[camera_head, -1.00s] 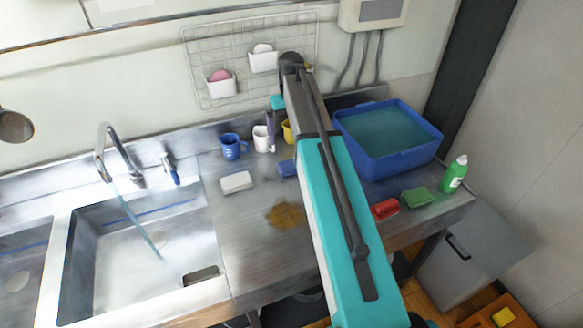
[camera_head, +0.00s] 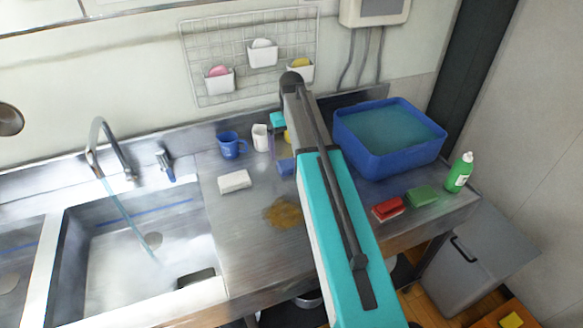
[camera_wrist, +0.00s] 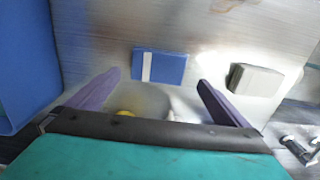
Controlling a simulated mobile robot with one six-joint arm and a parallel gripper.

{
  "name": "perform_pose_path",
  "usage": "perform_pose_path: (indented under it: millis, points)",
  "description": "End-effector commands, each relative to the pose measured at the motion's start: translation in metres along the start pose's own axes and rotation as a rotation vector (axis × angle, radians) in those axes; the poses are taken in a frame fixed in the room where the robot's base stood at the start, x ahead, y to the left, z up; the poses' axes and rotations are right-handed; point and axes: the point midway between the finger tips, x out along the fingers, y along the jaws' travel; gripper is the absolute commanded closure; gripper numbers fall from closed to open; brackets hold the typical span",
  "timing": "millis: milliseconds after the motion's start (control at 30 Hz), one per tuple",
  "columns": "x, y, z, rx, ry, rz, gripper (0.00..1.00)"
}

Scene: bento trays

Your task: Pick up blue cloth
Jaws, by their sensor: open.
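The blue cloth (camera_head: 287,167) lies flat and folded on the steel counter, partly covered by my arm in the head view. In the wrist view the blue cloth (camera_wrist: 172,69) shows whole, with a white stripe near its left end. My gripper (camera_wrist: 159,78) has its two purple fingers spread apart with nothing held between them. The cloth shows just beyond the fingertips, between their lines; the height gap is hard to judge. In the head view my gripper (camera_head: 277,145) is mostly hidden behind the arm.
A white block (camera_head: 235,181) lies left of the cloth. A blue mug (camera_head: 231,146) and white cup (camera_head: 260,138) stand near the back wall. A blue water tub (camera_head: 385,165) is on the right. A brown spill (camera_head: 284,214) lies in front. Red and green sponges (camera_head: 421,196) sit front right.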

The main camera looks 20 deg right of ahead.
Motion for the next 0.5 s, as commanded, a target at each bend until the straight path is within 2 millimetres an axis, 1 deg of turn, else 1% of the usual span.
perform_pose_path:
  millis: [267,367,500]
  points:
    - [0.002,0.000,0.000,0.000,0.000,0.000,0.00]
    - [0.007,0.001,0.001,0.001,0.000,0.000,0.00]
    - [0.019,0.001,0.002,0.001,-0.001,0.000,0.00]
